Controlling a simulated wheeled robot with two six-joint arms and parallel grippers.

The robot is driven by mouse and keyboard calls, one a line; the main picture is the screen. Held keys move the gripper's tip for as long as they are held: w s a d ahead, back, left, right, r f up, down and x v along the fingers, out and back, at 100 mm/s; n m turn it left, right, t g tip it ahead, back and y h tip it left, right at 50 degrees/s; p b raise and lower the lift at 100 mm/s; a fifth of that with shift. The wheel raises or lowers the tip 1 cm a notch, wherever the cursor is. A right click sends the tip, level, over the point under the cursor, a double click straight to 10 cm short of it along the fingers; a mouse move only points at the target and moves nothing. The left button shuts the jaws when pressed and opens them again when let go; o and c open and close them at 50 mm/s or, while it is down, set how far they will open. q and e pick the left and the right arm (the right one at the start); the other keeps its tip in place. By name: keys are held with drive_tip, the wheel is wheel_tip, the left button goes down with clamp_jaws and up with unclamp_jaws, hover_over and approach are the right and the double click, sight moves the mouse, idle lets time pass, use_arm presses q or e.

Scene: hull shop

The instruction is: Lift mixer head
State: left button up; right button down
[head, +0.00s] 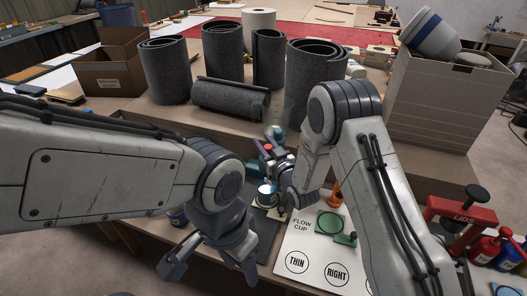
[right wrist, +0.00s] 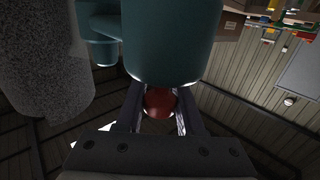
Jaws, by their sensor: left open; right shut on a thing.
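The teal mixer (head: 275,133) stands on the bench in the middle of the head view, partly hidden by my right arm. Its teal head (right wrist: 172,40) fills the top middle of the right wrist view. A red knob (right wrist: 160,102) sits between the fingers of my right gripper (right wrist: 160,112), which is shut on it; the knob also shows in the head view (head: 268,148). A small pale cup (head: 266,194) stands below the mixer. My left gripper (head: 211,268) is open and empty, low in front of the bench edge.
A white board (head: 292,243) marked FLOW CUP, THIN and RIGHT lies right of the mixer, with a green ring (head: 330,223) on it. A red LIDS press (head: 460,215) and bottles are at right.

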use_arm(q)
drive_tip(key=shift+r+p, duration=0.35)
drive_tip(key=shift+r, duration=0.3)
use_arm(e)
wheel_tip(320, 180, up, 4)
drive_tip(key=c, duration=0.6)
unclamp_jaws()
drive_tip(key=shift+r, duration=0.1)
drive_tip(key=shift+o, duration=0.2)
drive_tip(key=shift+s+d+f, duration=0.1)
drive_tip(key=shift+s+f, duration=0.1)
use_arm(q)
drive_tip(key=shift+f+b, duration=0.85)
drive_tip(key=shift+b, duration=0.05)
use_arm(e)
drive_tip(key=v, duration=1)
